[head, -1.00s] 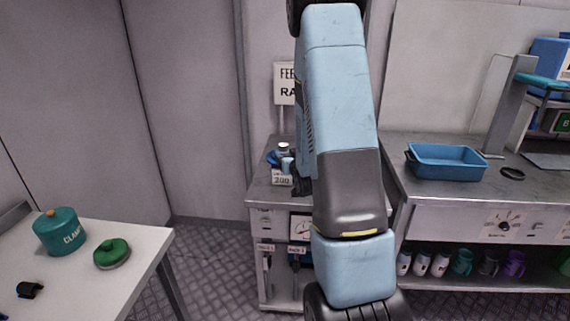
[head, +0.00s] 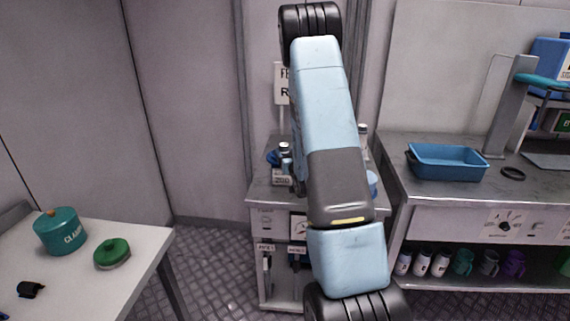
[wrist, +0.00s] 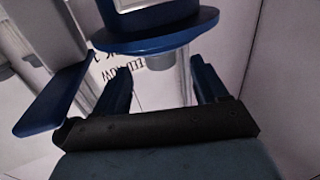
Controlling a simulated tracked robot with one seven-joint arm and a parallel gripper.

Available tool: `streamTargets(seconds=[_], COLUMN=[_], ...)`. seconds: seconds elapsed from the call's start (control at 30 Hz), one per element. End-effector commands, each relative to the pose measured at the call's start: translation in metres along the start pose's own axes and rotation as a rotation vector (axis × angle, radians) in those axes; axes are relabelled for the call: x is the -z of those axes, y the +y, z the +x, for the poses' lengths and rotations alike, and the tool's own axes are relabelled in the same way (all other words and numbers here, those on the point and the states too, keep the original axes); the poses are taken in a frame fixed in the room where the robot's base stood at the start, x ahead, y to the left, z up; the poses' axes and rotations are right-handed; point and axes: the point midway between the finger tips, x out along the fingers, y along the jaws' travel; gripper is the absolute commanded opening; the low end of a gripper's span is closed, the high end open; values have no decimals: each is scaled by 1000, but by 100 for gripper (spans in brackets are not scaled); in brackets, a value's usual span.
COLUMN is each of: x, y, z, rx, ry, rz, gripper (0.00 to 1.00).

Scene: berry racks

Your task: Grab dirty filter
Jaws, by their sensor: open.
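My gripper (wrist: 162,88) is open in the wrist view, with its two dark blue fingers apart and nothing clearly held. Just beyond it is a round blue disc (wrist: 150,38) with a grey body above it. A short grey cylinder (wrist: 183,80) shows below the disc, near the right finger. A flat blue plate (wrist: 55,98) is at the left. I cannot tell which part is the dirty filter. In the head view my arm hides my gripper and part of the cabinet top. Small blue and white items (head: 282,155) stand there, left of my arm.
The feed cabinet (head: 278,190) stands behind my arm, with a sign (head: 281,83) above. A blue tray (head: 447,162) and a dark ring (head: 513,173) lie on the right bench. A teal pot (head: 61,231) and a green round object (head: 112,254) are on the left table.

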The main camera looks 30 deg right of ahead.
Motion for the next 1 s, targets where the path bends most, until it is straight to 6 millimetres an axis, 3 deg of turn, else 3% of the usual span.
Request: streamTargets(seconds=[0.17, 0.5, 0.83, 1.0], x=[0, 0, 0, 0], y=[0, 0, 0, 0], z=[10, 53, 58, 58], rx=[1, 1, 0, 0], ry=[1, 1, 0, 0], rz=[0, 0, 0, 0], gripper=[73, 73, 73, 56])
